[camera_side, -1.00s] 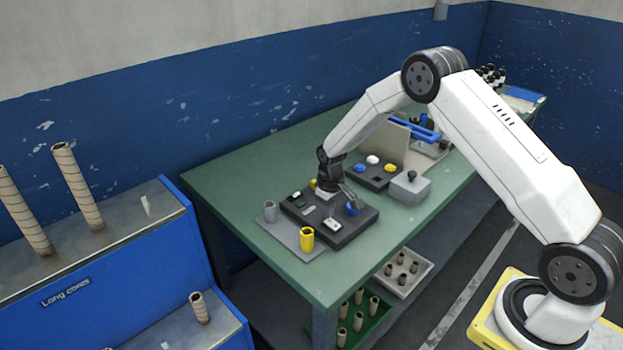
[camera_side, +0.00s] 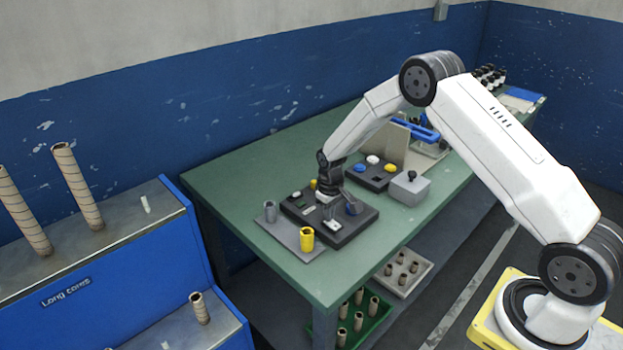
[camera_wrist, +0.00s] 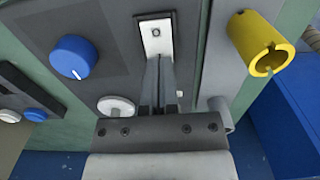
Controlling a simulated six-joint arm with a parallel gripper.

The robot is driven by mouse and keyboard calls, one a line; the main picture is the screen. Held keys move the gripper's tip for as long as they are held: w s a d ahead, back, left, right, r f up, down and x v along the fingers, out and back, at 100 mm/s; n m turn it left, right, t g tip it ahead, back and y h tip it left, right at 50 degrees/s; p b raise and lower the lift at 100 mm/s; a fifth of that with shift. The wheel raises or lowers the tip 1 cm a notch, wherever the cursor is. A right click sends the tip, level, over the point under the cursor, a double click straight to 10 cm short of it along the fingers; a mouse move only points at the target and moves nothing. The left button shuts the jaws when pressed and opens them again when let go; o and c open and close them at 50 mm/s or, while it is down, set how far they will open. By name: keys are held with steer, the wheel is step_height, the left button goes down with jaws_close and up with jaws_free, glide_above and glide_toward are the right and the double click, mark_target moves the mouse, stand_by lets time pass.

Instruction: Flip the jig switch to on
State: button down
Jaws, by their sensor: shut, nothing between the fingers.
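The jig switch is a white plate (camera_wrist: 156,36) on a dark control panel (camera_wrist: 105,22), with a small round mark visible. It also shows in the side view as a white plate (camera_side: 332,225) near the panel's front edge. My gripper (camera_wrist: 160,60) is shut and empty, its fingertips over the near end of the plate. In the side view my gripper (camera_side: 331,214) points down at the plate. The fingers hide part of the switch. I cannot tell whether they touch it or which way its lever sits.
A blue knob (camera_wrist: 74,57) and a white knob (camera_wrist: 116,106) are on the panel left of the fingers. A yellow tube (camera_wrist: 255,42) and a grey tube (camera_wrist: 221,112) stand to the right. A second button panel (camera_side: 375,178) and a grey box (camera_side: 409,188) stand beyond the panel.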

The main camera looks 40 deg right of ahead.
mark_target(330, 223)
steer(key=shift+f, duration=0.4)
steer(key=shift+r, duration=0.2)
stand_by(0.3)
steer(key=shift+r, duration=3.35)
steer(key=s+a+r+t, duration=0.1)
steer(key=s+a+r, duration=0.1)
steer(key=s, duration=0.5)
steer(key=s+a+r, duration=0.3)
steer(key=s+r, duration=0.1)
steer(key=s, duration=0.4)
steer(key=s+a+r+t, duration=0.1)
steer(key=s+a+r, duration=0.2)
steer(key=s, duration=0.4)
steer(key=shift+s+r+t, duration=0.3)
steer(key=shift+s+r, duration=0.05)
steer(key=shift+r, duration=0.1)
